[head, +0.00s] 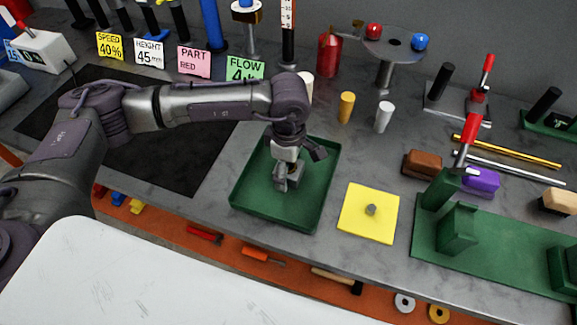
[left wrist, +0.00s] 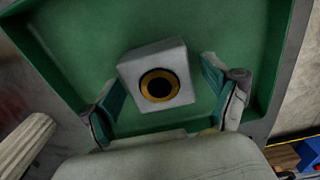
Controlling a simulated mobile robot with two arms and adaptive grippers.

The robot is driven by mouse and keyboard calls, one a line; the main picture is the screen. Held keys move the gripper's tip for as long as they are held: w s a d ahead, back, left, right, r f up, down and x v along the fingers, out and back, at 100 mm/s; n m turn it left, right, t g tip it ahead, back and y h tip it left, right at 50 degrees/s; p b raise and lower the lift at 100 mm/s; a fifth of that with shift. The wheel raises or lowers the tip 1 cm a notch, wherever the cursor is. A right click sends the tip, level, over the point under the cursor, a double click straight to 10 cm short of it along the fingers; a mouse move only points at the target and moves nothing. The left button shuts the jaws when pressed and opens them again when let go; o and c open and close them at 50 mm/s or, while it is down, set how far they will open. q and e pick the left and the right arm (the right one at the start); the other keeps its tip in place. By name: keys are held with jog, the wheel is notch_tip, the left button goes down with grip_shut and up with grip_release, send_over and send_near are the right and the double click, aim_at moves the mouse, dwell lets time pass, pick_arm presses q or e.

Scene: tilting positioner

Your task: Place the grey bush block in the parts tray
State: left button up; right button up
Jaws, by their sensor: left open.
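The grey bush block (left wrist: 135,68), with a brass ring around a dark hole in its face, is inside the green parts tray in the left wrist view (left wrist: 215,22). It appears to lie on the tray floor, turned slightly against the tray walls. My left gripper (left wrist: 168,100) is open, with one finger on each side of the block and gaps between. In the head view my left gripper (head: 290,183) reaches down into the parts tray (head: 318,190) and largely hides the block. My right gripper is not in view.
A yellow plate (head: 358,222) with a grey peg lies right of the tray. A green fixture (head: 480,250) with a red-handled clamp stands farther right. Yellow (head: 346,107) and white (head: 384,117) cylinders stand behind the tray. A dark mat (head: 185,165) lies left.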

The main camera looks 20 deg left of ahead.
pick_arm(q)
jog(key=shift+r, duration=0.65)
notch_tip(320, 180, up, 11)
jog(key=b, duration=0.1)
jog(key=shift+b, duration=0.35)
